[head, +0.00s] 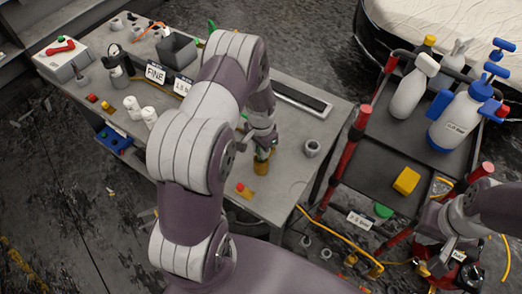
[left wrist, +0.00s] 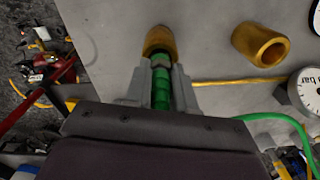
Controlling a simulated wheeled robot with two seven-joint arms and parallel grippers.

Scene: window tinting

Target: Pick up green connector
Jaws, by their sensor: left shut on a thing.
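The green connector (left wrist: 161,88) is a ribbed green cylinder in the left wrist view. My left gripper (left wrist: 160,82) is shut on it, with a finger on each side. A brass fitting (left wrist: 160,40) is at the connector's far end; I cannot tell whether they are joined. In the head view my left gripper (head: 262,135) points down over the right part of the grey workbench (head: 290,150), just above the brass fitting (head: 262,166). The gripper mostly hides the connector there. My right gripper (head: 438,250) is at the lower right, and its jaws are unclear.
A second brass fitting (left wrist: 262,45) and a round gauge (left wrist: 306,90) show in the left wrist view. A green hose (left wrist: 285,122) trails right. In the head view, a grey ring (head: 312,148) is on the bench, and a cart (head: 385,165) with spray bottles stands right.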

